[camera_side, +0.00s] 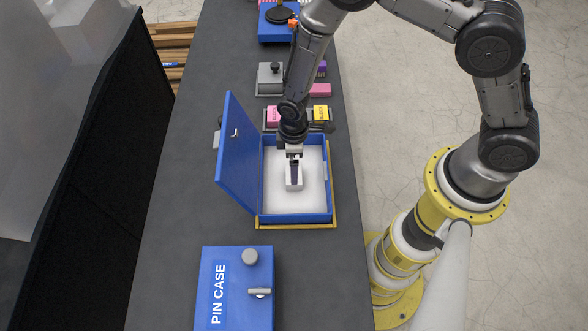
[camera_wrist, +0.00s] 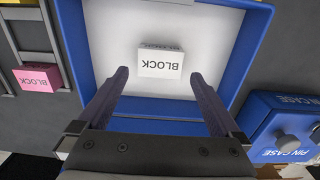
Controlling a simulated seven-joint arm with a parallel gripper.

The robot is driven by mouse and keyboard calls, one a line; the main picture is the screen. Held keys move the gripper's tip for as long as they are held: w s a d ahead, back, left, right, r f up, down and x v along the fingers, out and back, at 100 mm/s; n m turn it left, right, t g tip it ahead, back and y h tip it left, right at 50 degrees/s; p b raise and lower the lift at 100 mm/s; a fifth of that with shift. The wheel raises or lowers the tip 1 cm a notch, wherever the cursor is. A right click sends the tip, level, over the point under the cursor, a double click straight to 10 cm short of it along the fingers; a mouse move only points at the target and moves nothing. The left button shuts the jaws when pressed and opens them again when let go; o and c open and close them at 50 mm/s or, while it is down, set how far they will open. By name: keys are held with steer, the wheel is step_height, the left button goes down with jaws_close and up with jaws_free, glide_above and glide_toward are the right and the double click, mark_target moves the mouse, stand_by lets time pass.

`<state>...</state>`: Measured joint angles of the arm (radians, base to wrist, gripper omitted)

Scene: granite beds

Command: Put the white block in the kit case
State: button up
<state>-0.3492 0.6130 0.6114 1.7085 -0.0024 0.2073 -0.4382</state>
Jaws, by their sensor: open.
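The white block (camera_wrist: 161,62), marked BLOCK, lies on the white floor of the blue kit case; in the side view the white block (camera_side: 294,180) shows below my gripper. The kit case (camera_side: 331,205) stands open, its blue lid (camera_side: 237,160) raised on the left. Its wall also shows in the wrist view (camera_wrist: 257,45). My gripper (camera_side: 294,172) is over the inside of the case. In the wrist view my gripper (camera_wrist: 172,85) has its two dark fingers spread apart, with the block in front of them and nothing held. The side view does not settle whether the fingers touch the block.
A closed blue pin case (camera_side: 235,300) stands in front of the kit case. Behind it are a pink block (camera_side: 273,115) and a yellow block (camera_side: 321,113) in a grey rack. The dark bench is bare at the left.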

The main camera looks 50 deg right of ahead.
steer(key=s+d+r+m+t, duration=0.15)
steer(key=d+r, duration=0.25)
steer(key=r, duration=1.1)
steer(key=s+d+r+m+t, duration=0.1)
steer(key=s+d+r+m, duration=0.15)
steer(key=r, duration=1.15)
steer(key=s+d+r+m+t, duration=0.1)
steer(key=s+d+r+m, duration=0.1)
steer(key=s, duration=0.5)
steer(key=s+d+r+m+t, duration=0.2)
steer(key=s+d+r+m, duration=0.1)
steer(key=s+r, duration=0.4)
steer(key=shift+s+d+r, duration=0.15)
steer(key=shift+s+d, duration=0.45)
steer(key=shift+d, duration=0.1)
